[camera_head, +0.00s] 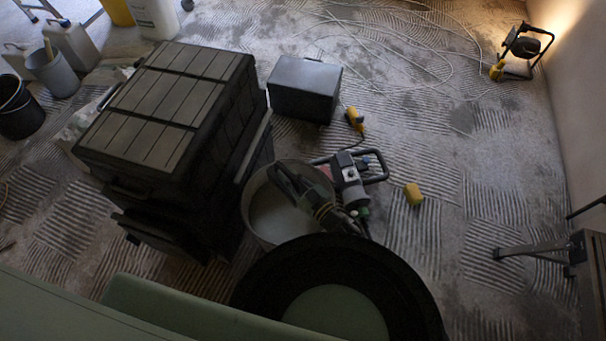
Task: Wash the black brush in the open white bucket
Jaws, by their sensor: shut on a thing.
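My gripper (284,181) reaches in from the lower right, over an open round bucket (248,216) with a pale inside. Its dark fingers point to the upper left, above the bucket's opening. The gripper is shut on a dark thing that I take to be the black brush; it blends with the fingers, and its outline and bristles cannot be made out. I cannot tell whether it touches what is in the bucket. My arm's large black round part hides the ground in front of the bucket.
A black slatted case stack (160,100) stands left of the bucket. A grey-and-red mixer (350,185) lies close on its right. A dark box (305,88) is behind, a yellow sponge (413,194) to the right. Other buckets stand at upper left. A lamp (525,48) stands by the wall.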

